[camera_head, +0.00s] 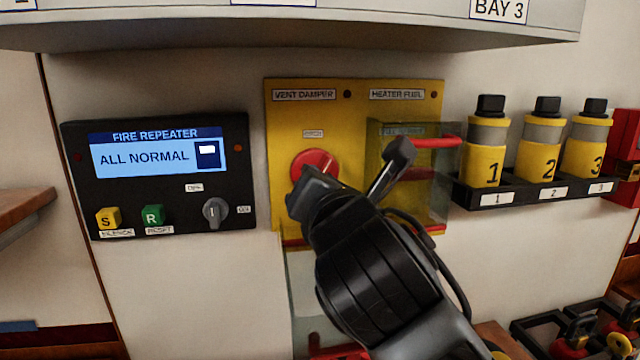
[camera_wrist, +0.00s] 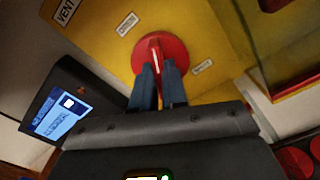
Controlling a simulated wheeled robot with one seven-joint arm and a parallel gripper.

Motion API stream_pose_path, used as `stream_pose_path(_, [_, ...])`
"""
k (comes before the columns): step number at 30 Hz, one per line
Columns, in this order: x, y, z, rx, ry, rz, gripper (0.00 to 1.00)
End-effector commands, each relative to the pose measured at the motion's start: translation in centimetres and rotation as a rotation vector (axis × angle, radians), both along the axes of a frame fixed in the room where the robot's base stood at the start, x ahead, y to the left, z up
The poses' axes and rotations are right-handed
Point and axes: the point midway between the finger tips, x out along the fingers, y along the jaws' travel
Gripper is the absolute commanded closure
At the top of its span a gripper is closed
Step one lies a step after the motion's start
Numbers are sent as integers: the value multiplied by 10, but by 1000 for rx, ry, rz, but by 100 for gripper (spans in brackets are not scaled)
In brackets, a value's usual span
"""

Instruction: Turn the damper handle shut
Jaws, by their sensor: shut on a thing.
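The vent damper handle (camera_head: 315,168) is a round red knob on the left half of a yellow panel (camera_head: 354,100), under the label VENT DAMPER. In the wrist view the red knob (camera_wrist: 160,57) has a raised grip bar with a white line, pointing roughly up and down in that picture. Small OPEN (camera_wrist: 126,23) and second labels (camera_wrist: 202,67) sit beside it; the second one is too blurred to read surely. My gripper (camera_wrist: 159,72) is shut on the grip bar, one finger on each side. In the head view my gripper (camera_head: 302,188) hides the knob's lower part.
A clear cover (camera_head: 440,185) with a red edge stands out over the heater fuel side, right beside my wrist. A black fire repeater box (camera_head: 160,175) reading ALL NORMAL is at left. Yellow numbered canisters (camera_head: 485,150) stand in a rack at right. A shelf (camera_head: 300,30) overhangs above.

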Motion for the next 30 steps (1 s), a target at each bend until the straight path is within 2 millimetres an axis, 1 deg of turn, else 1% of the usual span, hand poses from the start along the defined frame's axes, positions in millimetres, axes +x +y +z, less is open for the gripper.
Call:
stream_pose_path(21, [0,1,-1,652,190,0,100])
stream_pose_path(30, [0,0,-1,867,252,-2,100])
